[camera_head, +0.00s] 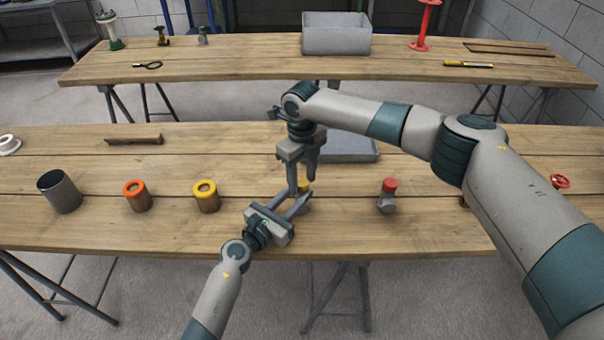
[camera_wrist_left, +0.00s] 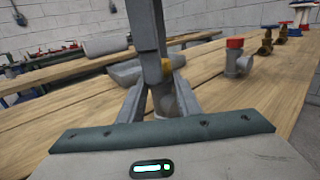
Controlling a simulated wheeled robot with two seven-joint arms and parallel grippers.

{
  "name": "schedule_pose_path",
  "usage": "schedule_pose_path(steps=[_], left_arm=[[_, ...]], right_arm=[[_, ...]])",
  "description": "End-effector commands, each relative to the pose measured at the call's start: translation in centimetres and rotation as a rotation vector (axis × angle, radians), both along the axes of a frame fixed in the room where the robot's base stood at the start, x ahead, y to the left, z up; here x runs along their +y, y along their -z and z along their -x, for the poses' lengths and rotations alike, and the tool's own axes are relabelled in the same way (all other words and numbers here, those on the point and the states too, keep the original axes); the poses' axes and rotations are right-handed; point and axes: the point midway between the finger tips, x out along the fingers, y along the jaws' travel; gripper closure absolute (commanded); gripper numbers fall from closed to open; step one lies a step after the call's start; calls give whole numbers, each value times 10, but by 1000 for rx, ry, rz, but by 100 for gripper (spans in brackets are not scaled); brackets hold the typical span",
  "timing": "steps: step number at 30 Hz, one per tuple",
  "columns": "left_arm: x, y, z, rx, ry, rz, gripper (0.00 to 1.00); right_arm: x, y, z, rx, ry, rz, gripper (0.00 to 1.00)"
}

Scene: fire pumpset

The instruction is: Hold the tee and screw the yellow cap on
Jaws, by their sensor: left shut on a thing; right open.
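My left gripper (camera_head: 296,197) is shut on the grey tee (camera_wrist_left: 164,98) near the front of the near table. The tee is mostly hidden by gripper fingers in both views. The yellow cap (camera_head: 304,186) shows as a small patch above the tee. In the left wrist view the yellow cap (camera_wrist_left: 179,62) is partly behind a grey finger of my right gripper (camera_wrist_left: 163,72). My right gripper (camera_head: 300,188) points straight down over the cap, with its jaws open. I cannot tell whether the cap is seated on the tee.
A grey tee with a red cap (camera_head: 388,196) stands to the right. Yellow-topped (camera_head: 206,196) and orange-topped (camera_head: 136,196) pots and a dark cup (camera_head: 60,192) stand left. A grey tray (camera_head: 352,148) lies behind the grippers. The front-left table edge is clear.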

Motion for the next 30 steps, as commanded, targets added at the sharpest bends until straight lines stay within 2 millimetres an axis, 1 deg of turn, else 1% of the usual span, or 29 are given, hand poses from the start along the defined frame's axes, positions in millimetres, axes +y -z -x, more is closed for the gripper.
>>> schedule_pose_path(steps=[5, 8, 9, 10, 11, 12, 14, 24, 26, 30], left_arm=[[0, 0, 0, 0, 0, 0, 100], [0, 0, 0, 0, 0, 0, 100], [0, 0, 0, 0, 0, 0, 100], [0, 0, 0, 0, 0, 0, 100], [0, 0, 0, 0, 0, 0, 100], [0, 0, 0, 0, 0, 0, 100], [0, 0, 0, 0, 0, 0, 100], [0, 0, 0, 0, 0, 0, 100], [0, 0, 0, 0, 0, 0, 100], [0, 0, 0, 0, 0, 0, 100]], right_arm=[[0, 0, 0, 0, 0, 0, 55], [0, 0, 0, 0, 0, 0, 77], [0, 0, 0, 0, 0, 0, 87], [0, 0, 0, 0, 0, 0, 94], [0, 0, 0, 0, 0, 0, 97], [0, 0, 0, 0, 0, 0, 66], [0, 0, 0, 0, 0, 0, 52], [0, -2, 0, -1, 0, -1, 52], [0, -5, 0, -1, 0, -1, 52], [0, -18, -1, -2, 0, -1, 52]])
